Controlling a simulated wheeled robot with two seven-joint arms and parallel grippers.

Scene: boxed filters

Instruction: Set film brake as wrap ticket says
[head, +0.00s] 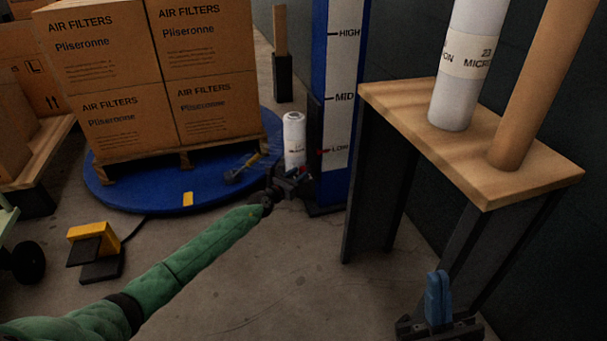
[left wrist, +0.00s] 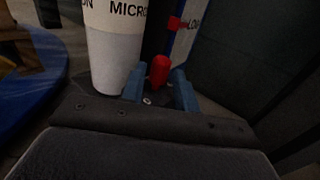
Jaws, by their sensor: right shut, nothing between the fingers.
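The film brake scale is on a blue post (head: 344,170) marked HIGH, MID and LOW. Its red pointer (head: 322,151) is at LOW and also shows in the left wrist view (left wrist: 176,23). My left gripper (head: 298,180) is low beside the post. In the left wrist view its blue fingers (left wrist: 159,90) stand apart, with a red knob (left wrist: 159,72) between them. Gaps show on both sides of the knob; I cannot tell its depth between the fingers. My right gripper (head: 438,297) is shut and empty at the lower right. I see no readable wrap ticket.
A white film roll (head: 294,140) stands left of the post, close to my left gripper. Boxed air filters (head: 120,90) sit on a pallet on a blue turntable (head: 150,195). A wooden-topped stand (head: 400,103) at right holds a 23 micron roll (head: 465,80) and a brown tube (head: 535,100).

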